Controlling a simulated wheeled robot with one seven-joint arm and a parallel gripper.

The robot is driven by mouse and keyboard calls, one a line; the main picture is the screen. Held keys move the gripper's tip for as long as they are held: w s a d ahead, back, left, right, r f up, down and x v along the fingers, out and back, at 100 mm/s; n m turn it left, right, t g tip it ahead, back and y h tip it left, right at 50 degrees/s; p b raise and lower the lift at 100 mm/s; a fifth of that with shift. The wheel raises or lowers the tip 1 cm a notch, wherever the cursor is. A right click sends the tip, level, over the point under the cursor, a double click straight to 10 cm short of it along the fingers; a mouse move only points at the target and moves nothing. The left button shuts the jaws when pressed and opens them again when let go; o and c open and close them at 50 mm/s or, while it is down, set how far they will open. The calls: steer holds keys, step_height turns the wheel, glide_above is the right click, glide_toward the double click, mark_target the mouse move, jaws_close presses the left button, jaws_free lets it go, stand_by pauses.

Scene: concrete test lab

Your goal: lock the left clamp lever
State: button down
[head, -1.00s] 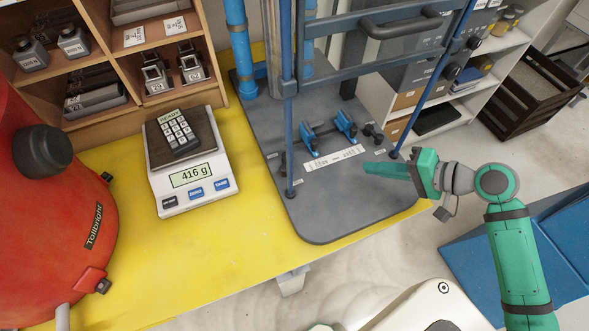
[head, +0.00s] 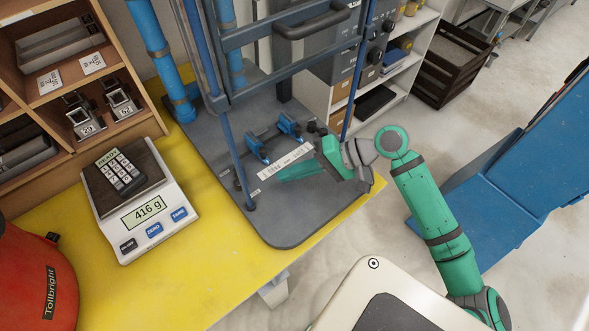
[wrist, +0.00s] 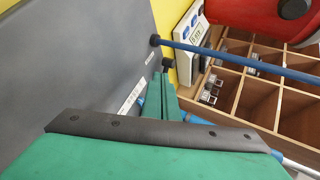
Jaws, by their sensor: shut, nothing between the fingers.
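Two blue clamp levers sit on a dark bar on the grey base plate (head: 285,225) in the head view. The left clamp lever (head: 257,150) is nearer, and the right clamp lever (head: 290,127) is farther back. My green gripper (head: 280,177) is shut and empty, its fingers pointing left over the plate. It is in front of the left lever, apart from it in the picture; its height is unclear. In the wrist view the shut fingers (wrist: 161,85) point up the picture, and the gripper body hides most of the clamp area.
A white label strip (head: 272,165) lies between levers and gripper. Blue upright posts (head: 236,165) and a dark handle (head: 312,22) frame the plate. A scale (head: 148,213) stands left on the yellow table (head: 190,293). The plate's front is clear.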

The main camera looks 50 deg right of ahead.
steer(key=x, duration=0.4)
steer(key=r+x, duration=0.1)
steer(key=x, duration=0.3)
steer(key=shift+w+a, duration=0.3)
steer(key=shift+w, duration=0.05)
steer(key=shift+w+a, duration=0.3)
steer(key=shift+w, duration=0.2)
